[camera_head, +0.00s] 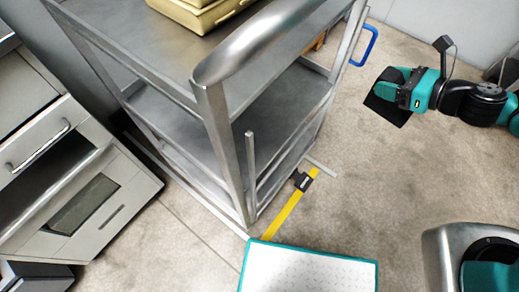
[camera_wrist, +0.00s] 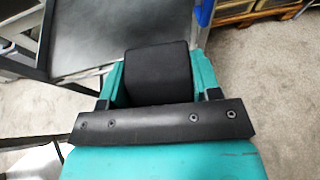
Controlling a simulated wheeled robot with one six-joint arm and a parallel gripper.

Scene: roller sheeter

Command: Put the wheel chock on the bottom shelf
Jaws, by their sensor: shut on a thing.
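The wheel chock (camera_head: 387,112) is a black wedge held in my gripper (camera_head: 391,92), to the right of the metal cart and apart from it. In the wrist view the chock (camera_wrist: 159,74) is a dark block between the teal fingers of my gripper (camera_wrist: 160,85), which are shut on it. The grey metal cart (camera_head: 222,62) has a top shelf and a lower shelf (camera_head: 290,98) under it. The cart's posts and top rail hide part of the lower shelf. A dark shelf surface (camera_wrist: 110,35) shows beyond the chock at upper left in the wrist view.
A yellow bar (camera_head: 290,212) lies by the cart's base near a white-topped teal surface (camera_head: 308,270). Drawers (camera_head: 45,140) stand left. Floor right of the cart is clear.

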